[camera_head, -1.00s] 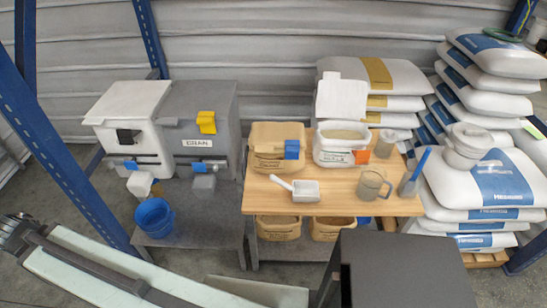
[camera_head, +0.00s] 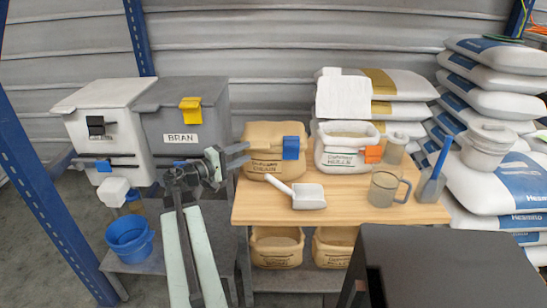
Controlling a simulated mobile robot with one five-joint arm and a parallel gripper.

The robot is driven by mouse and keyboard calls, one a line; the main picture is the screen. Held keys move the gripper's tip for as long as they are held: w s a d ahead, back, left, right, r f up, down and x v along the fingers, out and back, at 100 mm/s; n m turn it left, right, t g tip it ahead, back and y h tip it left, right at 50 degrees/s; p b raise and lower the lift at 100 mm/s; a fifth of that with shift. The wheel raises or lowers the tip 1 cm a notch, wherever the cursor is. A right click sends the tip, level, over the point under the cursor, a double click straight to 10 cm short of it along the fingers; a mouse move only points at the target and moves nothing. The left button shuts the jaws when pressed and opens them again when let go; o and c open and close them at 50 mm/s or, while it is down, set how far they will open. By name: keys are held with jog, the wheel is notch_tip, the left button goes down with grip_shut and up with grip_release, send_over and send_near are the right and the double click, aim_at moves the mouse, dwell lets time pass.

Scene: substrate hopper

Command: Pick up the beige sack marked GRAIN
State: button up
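The beige sack marked GRAIN (camera_head: 270,135) stands upright on the wooden table, with a blue clip (camera_head: 291,148) on its upper right side. My gripper (camera_head: 247,154) is at the sack's left side and points right. Its two fingers are apart, one above the other in the picture, with nothing seen held between them. The fingertips overlap the sack's left edge in the picture. I cannot tell whether they touch it.
A white sack (camera_head: 346,155) with an orange clip stands right of the beige one. A white scoop (camera_head: 308,197) lies in front, a clear jug (camera_head: 383,188) to the right. Grey and white hoppers (camera_head: 183,115) stand left, a blue bucket (camera_head: 130,238) below. Beige sacks (camera_head: 277,250) fill the lower shelf.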

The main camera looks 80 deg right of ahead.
aim_at(254, 148)
jog(key=x, duration=0.5)
jog(key=shift+s+d, duration=0.1)
jog(key=shift+s, duration=0.35)
grip_shut()
jog(key=shift+r, duration=0.1)
dwell(0.9)
